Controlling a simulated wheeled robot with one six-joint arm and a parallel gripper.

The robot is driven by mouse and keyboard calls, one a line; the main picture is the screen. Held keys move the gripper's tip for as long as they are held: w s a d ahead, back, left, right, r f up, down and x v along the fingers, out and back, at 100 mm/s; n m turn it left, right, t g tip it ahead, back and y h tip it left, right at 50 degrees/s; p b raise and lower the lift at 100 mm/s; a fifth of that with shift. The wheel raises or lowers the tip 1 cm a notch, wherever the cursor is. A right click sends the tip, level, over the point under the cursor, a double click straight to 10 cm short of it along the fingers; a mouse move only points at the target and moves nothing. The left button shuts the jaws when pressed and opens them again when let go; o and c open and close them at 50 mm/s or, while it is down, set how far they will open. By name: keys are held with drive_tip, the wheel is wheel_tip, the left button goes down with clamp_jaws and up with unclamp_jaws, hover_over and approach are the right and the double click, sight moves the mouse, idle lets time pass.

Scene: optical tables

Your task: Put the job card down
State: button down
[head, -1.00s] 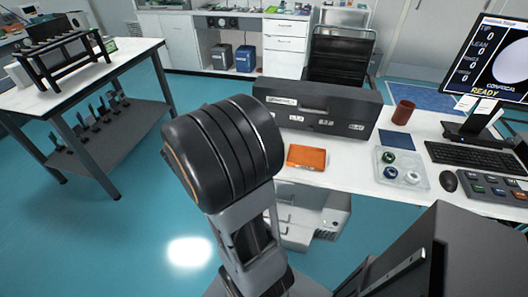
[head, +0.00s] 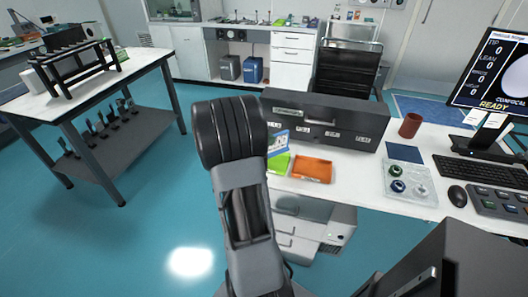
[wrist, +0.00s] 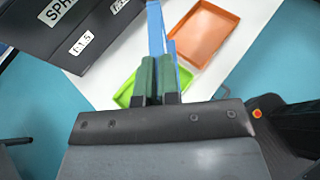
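The job card (head: 279,141) is upright, blue and white, just right of my arm in the head view. In the wrist view the card (wrist: 155,30) shows nearly edge-on as a thin blue strip. My gripper (wrist: 158,72) is shut on it, with the card between its fingers. A green tray (head: 279,164) lies below the card in the head view; it also shows behind the fingers in the wrist view (wrist: 123,96). An orange tray (head: 312,170) lies to its right. My arm hides the gripper in the head view. I cannot tell whether the card touches the green tray.
A dark case (head: 325,120) with labels stands behind the trays. A brown cup (head: 410,125), a blue mat (head: 404,152), a clear tray (head: 410,196) with small round parts, a keyboard (head: 482,170) and a monitor (head: 495,75) are to the right.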

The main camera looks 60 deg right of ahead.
drive_tip(key=shift+w+d+f, duration=0.4)
drive_tip(key=shift+w+f, duration=0.15)
drive_tip(key=shift+f, duration=0.85)
drive_tip(key=shift+w+d+f, duration=0.4)
drive_tip(key=shift+w+f, duration=0.2)
drive_tip(key=shift+f, duration=0.75)
drive_tip(key=shift+w+d+f, duration=0.4)
drive_tip(key=shift+w+f, duration=0.15)
drive_tip(key=shift+f, duration=0.85)
drive_tip(key=shift+b, duration=0.35)
drive_tip(key=shift+f, duration=0.25)
drive_tip(key=c, duration=1.3)
unclamp_jaws()
drive_tip(key=shift+c, duration=0.2)
